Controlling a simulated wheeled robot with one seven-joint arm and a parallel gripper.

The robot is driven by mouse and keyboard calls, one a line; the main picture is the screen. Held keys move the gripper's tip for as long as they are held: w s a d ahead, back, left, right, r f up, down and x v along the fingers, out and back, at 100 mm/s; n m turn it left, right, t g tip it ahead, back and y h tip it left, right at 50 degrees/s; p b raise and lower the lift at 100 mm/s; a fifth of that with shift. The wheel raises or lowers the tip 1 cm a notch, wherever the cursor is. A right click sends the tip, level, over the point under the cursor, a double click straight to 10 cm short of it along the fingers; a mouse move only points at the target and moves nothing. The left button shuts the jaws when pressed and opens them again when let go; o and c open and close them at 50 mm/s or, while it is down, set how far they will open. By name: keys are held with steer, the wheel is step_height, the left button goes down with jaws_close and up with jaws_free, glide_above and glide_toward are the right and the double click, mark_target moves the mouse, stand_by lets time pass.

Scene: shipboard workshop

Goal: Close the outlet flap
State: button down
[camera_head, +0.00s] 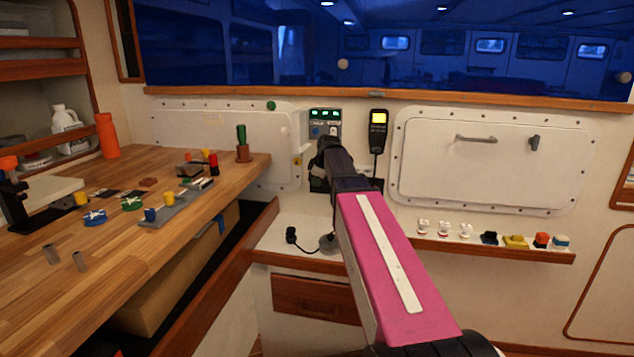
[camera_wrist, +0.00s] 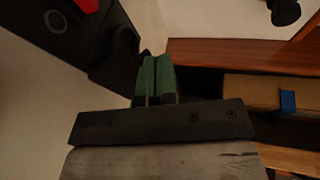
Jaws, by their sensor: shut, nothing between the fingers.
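My arm reaches forward to the wall, and my gripper (camera_head: 328,150) is in front of the panel with green lights (camera_head: 325,116). In the wrist view the gripper's green fingers (camera_wrist: 155,78) are together, with nothing between them. A dark flat part with a round mark (camera_wrist: 56,22) and a red piece (camera_wrist: 88,5) is at the upper left there, close to the fingertips. A dark box (camera_head: 318,184) shows partly behind my arm below the panel. I cannot tell which part is the outlet flap or how far open it is; my arm hides much of this area.
A wooden workbench (camera_head: 150,240) with small parts and tools is on the left. A handset (camera_head: 379,125) hangs right of my gripper, beside a large white hatch (camera_head: 490,160). A narrow shelf (camera_head: 480,247) with several small items is below the hatch. A cardboard-coloured box (camera_wrist: 250,92) shows in the wrist view.

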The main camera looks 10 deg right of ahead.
steer(key=t, duration=0.2)
steer(key=f+t+h, duration=0.1)
steer(key=t, duration=0.1)
steer(key=f+n+t+h, duration=0.1)
steer(key=shift+w+d+t, duration=0.2)
steer(key=shift+w+t, duration=0.2)
steer(key=shift+w+f, duration=0.2)
steer(key=shift+f, duration=0.1)
stand_by(0.6)
stand_by(0.4)
